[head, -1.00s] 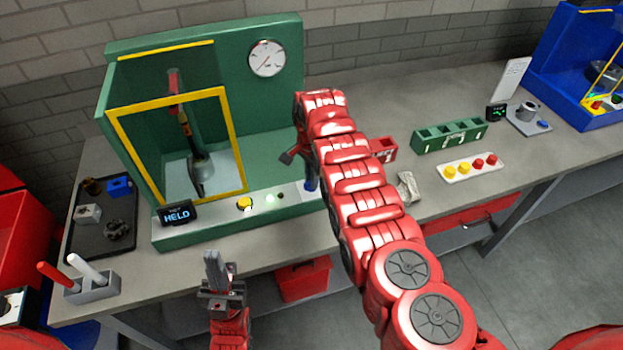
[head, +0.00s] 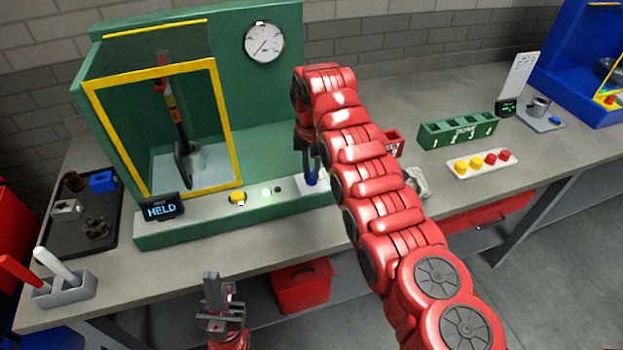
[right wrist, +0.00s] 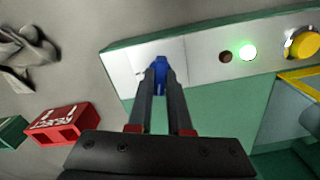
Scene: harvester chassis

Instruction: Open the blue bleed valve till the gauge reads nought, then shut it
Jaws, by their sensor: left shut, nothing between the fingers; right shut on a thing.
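The blue bleed valve handle (right wrist: 159,76) is on the pale front panel of the green press stand and also shows in the head view (head: 312,179). My right gripper (right wrist: 160,84) points down at the valve, its two dark fingers closed on the blue handle. Its arm hides part of the panel in the head view. The round white gauge (head: 264,42) is on the green back wall; its dark needle points to the lower left, and its figures are too small to read. My left gripper (head: 211,288) is shut and empty in front of the bench.
The stand has a yellow-framed guard (head: 233,130), a HELD display (head: 161,207), a yellow button (head: 237,198) and a lit green lamp (head: 266,192). A dark parts tray (head: 80,235) is left. A red bin (right wrist: 58,127) and crumpled grey object (right wrist: 25,55) lie near the right gripper.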

